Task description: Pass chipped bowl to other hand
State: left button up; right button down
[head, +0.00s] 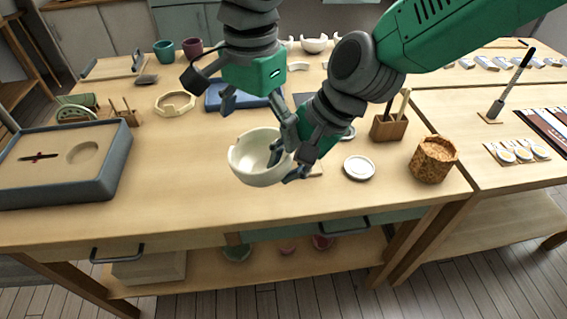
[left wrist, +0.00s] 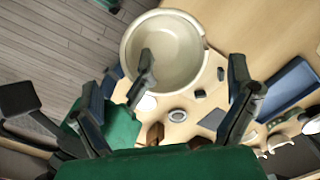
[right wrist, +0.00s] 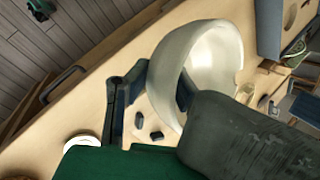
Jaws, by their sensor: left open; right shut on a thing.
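The chipped bowl (head: 257,160) is cream, with a notched rim, and is held above the table (head: 180,190) in the head view. My right gripper (head: 292,160) is shut on the bowl's right side wall. In the right wrist view the bowl (right wrist: 205,65) sits between the fingers, one of them inside it. My left gripper (head: 255,108) is open and empty, above and behind the bowl. In the left wrist view the bowl (left wrist: 163,52) shows from above, ahead of the left gripper's spread fingers and apart from them; a right gripper finger reaches over its rim.
A grey-blue tray (head: 110,165) with a round recess stands at the left. A blue tray (head: 235,97) lies behind the grippers. A white round lid (head: 359,168), a cork-like pot (head: 432,160) and a wooden tool holder (head: 389,126) stand to the right.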

pick_arm(q)
jog(key=s+a+f+n, duration=0.2)
jog(key=s+a+f, duration=0.4)
jog(key=f, duration=0.5)
jog(key=s+a+f+n, duration=0.2)
jog(key=s+a+f, duration=0.5)
jog(key=f, duration=0.4)
jog(key=s+a+f+n, duration=0.2)
jog(key=s+a+f, duration=0.5)
jog(key=s+f, duration=0.2)
notch_tip(320, 180, down, 3)
jog(key=shift+a+r+t, duration=0.2)
jog(key=shift+a+t, duration=0.05)
jog(key=shift+t, duration=0.05)
jog(key=shift+s, duration=0.1)
